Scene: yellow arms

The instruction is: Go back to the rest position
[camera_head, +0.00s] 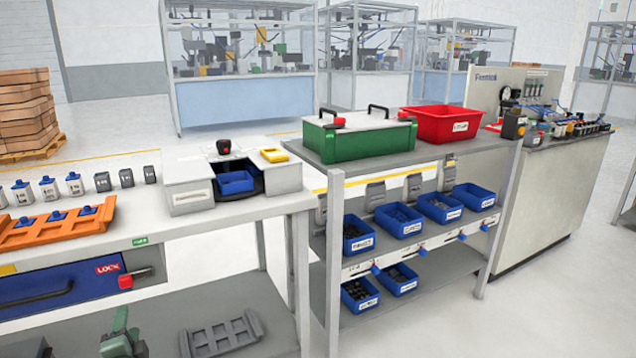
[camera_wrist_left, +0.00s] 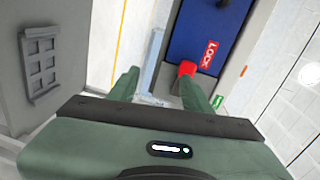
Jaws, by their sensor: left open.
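My left gripper (camera_head: 122,338) shows dark green at the bottom left of the head view, in front of the lower shelf of the workbench. In the left wrist view its two fingers (camera_wrist_left: 160,92) are spread apart with nothing held between them. A red knob (camera_wrist_left: 187,69) shows beyond the fingers, near the right one, beside the blue drawer (camera_wrist_left: 212,35) with its red LOCK label. In the head view the knob (camera_head: 126,282) sits right of the blue drawer front (camera_head: 60,284), above the gripper. My right gripper is not in view.
The workbench (camera_head: 240,207) carries an orange rack (camera_head: 60,235) and a grey station with a blue bin (camera_head: 235,182). A grey rack (camera_head: 220,335) lies on the lower shelf. Right stands a shelf unit with a green case (camera_head: 360,143), a red bin (camera_head: 447,124) and several blue bins.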

